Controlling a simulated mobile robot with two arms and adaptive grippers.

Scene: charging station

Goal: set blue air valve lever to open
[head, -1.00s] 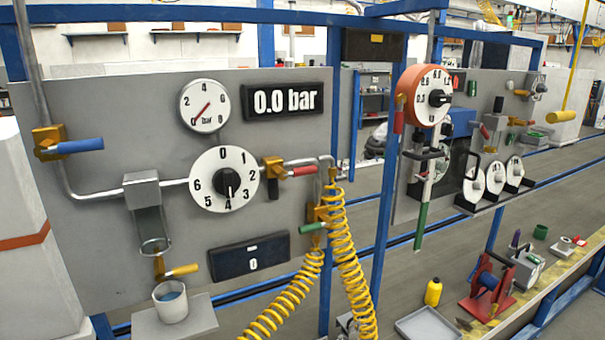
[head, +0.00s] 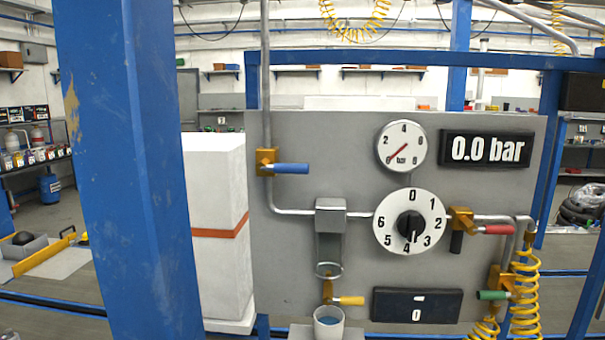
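The blue air valve lever (head: 291,168) sits on a brass valve body (head: 266,162) at the upper left of the grey panel (head: 345,140). The lever points right, roughly horizontal, across the vertical grey pipe (head: 265,90). The round pressure gauge (head: 402,146) has its red needle near 0. The digital display (head: 486,149) reads 0.0 bar. Neither of my grippers shows in the head view.
A blue post (head: 130,170) stands close in front at left. A white block with an orange band (head: 217,260) stands beside the panel. A numbered dial (head: 386,219), red lever (head: 494,230), yellow lever (head: 348,300), green lever (head: 492,295) and coiled yellow hose (head: 524,295) are on the panel.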

